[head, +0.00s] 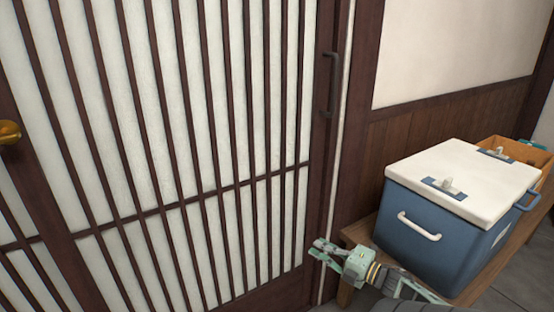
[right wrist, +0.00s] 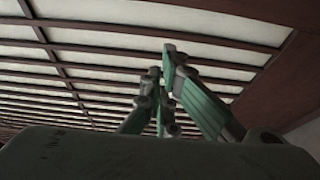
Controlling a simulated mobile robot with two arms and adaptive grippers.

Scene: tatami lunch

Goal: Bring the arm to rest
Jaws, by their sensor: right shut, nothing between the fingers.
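My right gripper (head: 322,249) is pale green and shows low in the head view, right of centre. It is in front of the lower right part of the sliding door and left of the blue cooler. In the right wrist view its green fingers (right wrist: 165,75) are shut with nothing between them, and the slatted door shows behind them. My left gripper is not in view.
A slatted sliding door (head: 180,110) with a dark vertical handle (head: 333,85) fills the left. A blue cooler (head: 430,235) with a white lid (head: 460,180) stands on a wooden bench (head: 360,234). A brass knob (head: 8,132) is at the far left. A brown box (head: 520,150) is behind the cooler.

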